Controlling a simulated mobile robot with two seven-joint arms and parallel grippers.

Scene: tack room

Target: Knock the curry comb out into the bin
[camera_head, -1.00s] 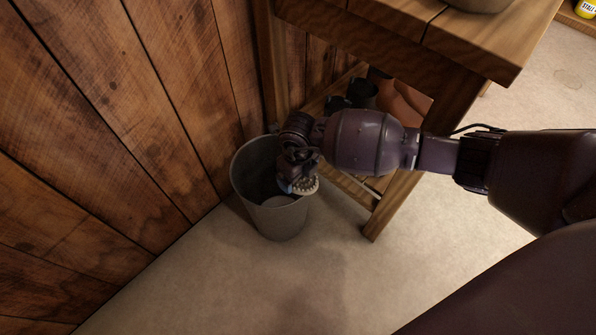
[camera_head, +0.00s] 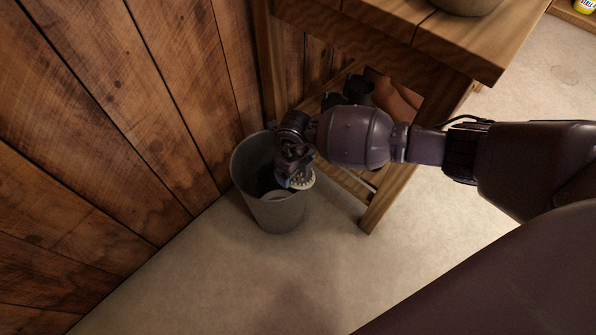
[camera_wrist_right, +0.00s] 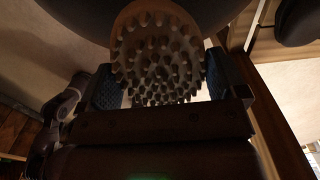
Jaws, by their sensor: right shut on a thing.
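The curry comb (camera_head: 301,180) is a pale, round-edged piece with many short knobs. It also fills the upper middle of the right wrist view (camera_wrist_right: 158,55), knobs facing the camera. My right gripper (camera_head: 290,178) is shut on it, with a dark blue-grey finger pad on each side in the right wrist view. The grey bin (camera_head: 277,214) stands on the floor against the plank wall. The gripper and comb are over the bin's mouth, at its right side; I cannot tell if the comb touches the rim. The bin's floor is partly hidden. My left gripper is not in view.
A wooden bench (camera_head: 400,45) stands right of the bin, its leg close by. Dark items and brown boots (camera_head: 395,95) sit on its lower shelf. The plank wall (camera_head: 110,110) closes off the left. The floor in front is clear.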

